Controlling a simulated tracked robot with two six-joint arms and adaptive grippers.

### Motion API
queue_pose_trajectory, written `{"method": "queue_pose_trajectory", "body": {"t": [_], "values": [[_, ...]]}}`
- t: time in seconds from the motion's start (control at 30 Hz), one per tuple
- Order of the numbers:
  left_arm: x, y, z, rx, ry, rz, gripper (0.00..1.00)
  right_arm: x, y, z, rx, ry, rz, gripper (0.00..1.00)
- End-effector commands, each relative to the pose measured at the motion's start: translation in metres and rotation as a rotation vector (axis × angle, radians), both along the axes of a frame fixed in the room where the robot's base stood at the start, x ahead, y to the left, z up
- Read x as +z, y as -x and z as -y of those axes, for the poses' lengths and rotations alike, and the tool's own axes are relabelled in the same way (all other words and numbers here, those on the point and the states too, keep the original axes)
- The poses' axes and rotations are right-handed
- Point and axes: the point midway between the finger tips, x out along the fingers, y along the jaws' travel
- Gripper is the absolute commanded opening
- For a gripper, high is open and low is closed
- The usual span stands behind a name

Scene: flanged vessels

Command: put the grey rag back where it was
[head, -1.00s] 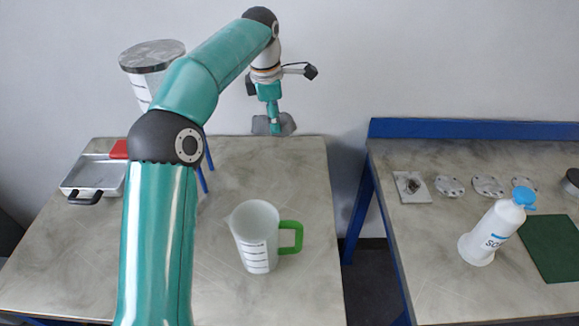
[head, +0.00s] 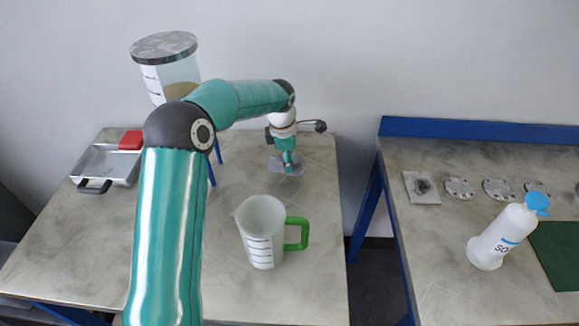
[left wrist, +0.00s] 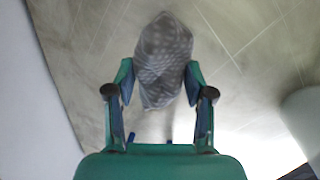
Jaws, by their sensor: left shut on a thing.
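The grey rag (left wrist: 163,55) is bunched between the two fingers of my left gripper (left wrist: 160,85) in the left wrist view. In the head view the left gripper (head: 288,165) points down, low over the back right part of the left table, shut on the rag (head: 283,167). The rag's flared edges show around the fingertips. I cannot tell whether the rag touches the tabletop. My right gripper is in neither view.
A white jug (head: 260,235) with a green handle stands in front of the gripper. A clear vessel (head: 166,68) on blue legs, a metal tray (head: 117,158) and a red block (head: 131,140) are left. The right table (head: 440,235) holds a tilted-looking bottle (head: 497,238) and flanges (head: 459,188).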

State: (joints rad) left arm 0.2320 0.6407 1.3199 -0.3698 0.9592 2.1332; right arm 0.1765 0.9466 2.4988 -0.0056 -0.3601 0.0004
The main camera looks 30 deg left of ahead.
Motion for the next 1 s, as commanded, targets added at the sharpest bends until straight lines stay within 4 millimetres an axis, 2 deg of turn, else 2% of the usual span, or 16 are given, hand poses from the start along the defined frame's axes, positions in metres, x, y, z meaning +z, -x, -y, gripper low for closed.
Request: {"method": "queue_pose_trajectory", "body": {"t": [0.23,0.47,0.5,0.63,0.67,1.0], "values": [[-0.033,0.001,0.0,0.002,0.001,-0.003,0.21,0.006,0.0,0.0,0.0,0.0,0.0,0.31],[-0.038,0.001,0.0,0.001,0.001,-0.001,0.21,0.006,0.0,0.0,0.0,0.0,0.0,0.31],[-0.038,0.001,0.0,0.001,0.001,-0.002,0.55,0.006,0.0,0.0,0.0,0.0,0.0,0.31],[-0.038,0.001,0.0,0.001,0.001,-0.002,0.76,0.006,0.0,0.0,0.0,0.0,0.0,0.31],[-0.038,0.001,0.0,0.001,0.001,-0.002,0.79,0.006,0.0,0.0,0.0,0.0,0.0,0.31],[-0.036,0.001,0.0,0.001,0.001,-0.001,0.79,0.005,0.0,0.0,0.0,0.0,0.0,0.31]]}}
